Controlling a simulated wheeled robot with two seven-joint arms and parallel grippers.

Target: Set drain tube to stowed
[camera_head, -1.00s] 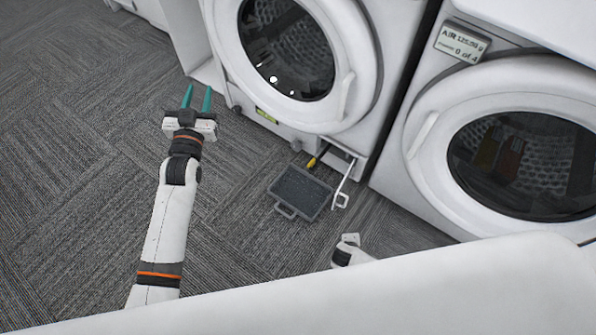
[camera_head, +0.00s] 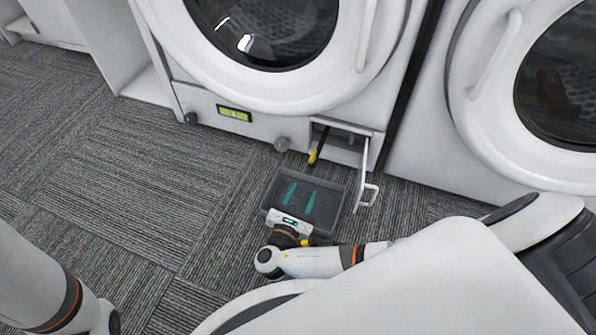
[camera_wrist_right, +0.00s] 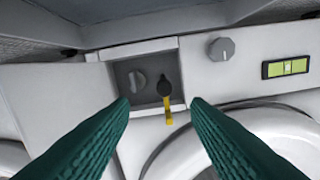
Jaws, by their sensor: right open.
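The drain tube (camera_head: 318,143) is a short black tube with a yellow tip. It sticks out of the open recess (camera_head: 344,137) low on the front of the left washer, tip pointing down and outward. In the right wrist view the tube (camera_wrist_right: 167,104) shows beside a round grey knob (camera_wrist_right: 137,81) inside the recess. My right gripper (camera_head: 300,193) is open and empty, its teal fingers over the dark tray, below and apart from the tube. In the right wrist view its fingers frame the recess. My left gripper is out of view; only part of that arm shows.
A dark shallow tray (camera_head: 337,222) lies on the carpet before the recess. The white flap (camera_head: 362,176) hangs open on the recess's right side. The washer door (camera_head: 340,72) is above. Carpet to the left is clear. A second machine (camera_head: 425,150) stands at right.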

